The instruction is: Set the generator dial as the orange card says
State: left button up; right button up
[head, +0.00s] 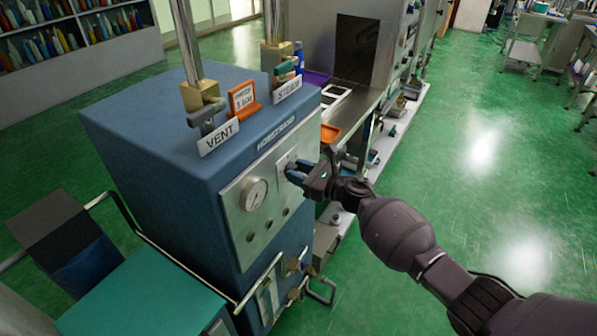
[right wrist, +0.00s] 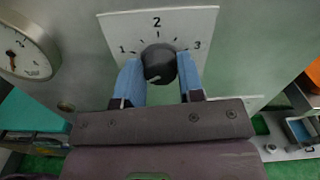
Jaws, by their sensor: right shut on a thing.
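The blue generator (head: 150,130) stands at centre left in the head view, with a pale front panel. The orange card (head: 243,97) stands on its top behind the VENT label; its small print seems to read "1 bar". The black round dial knob (right wrist: 159,62) sits on a white scale plate (right wrist: 205,28) marked 1, 2 and 3. My right gripper (head: 297,173) is at the panel, its blue fingers on either side of the knob, shut on it. In the head view the gripper hides the knob. My left gripper is not in view.
A round pressure gauge (head: 254,194) is left of the dial. VENT (head: 218,137) and STEAM (head: 288,90) labels and valves with upright pipes are on top. A teal surface (head: 150,300) with rails is at the lower left. Green floor is open at the right.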

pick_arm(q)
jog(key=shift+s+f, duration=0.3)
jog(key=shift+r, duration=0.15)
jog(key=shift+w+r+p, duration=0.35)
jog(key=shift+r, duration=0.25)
pick_arm(e)
jog(key=m, duration=1.3)
jog(key=shift+w+d, duration=0.1)
jog(key=m, duration=0.3)
jog(key=shift+m+p, duration=0.3)
jog(key=shift+p, duration=0.05)
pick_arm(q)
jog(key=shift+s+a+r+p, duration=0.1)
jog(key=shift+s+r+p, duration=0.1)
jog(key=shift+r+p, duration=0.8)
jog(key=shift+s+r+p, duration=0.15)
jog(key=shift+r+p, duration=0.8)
pick_arm(e)
jog(key=shift+f+m, duration=0.15)
jog(key=shift+m, duration=5.1)
jog(key=shift+f+m, duration=0.1)
jog(key=shift+m, duration=5.15)
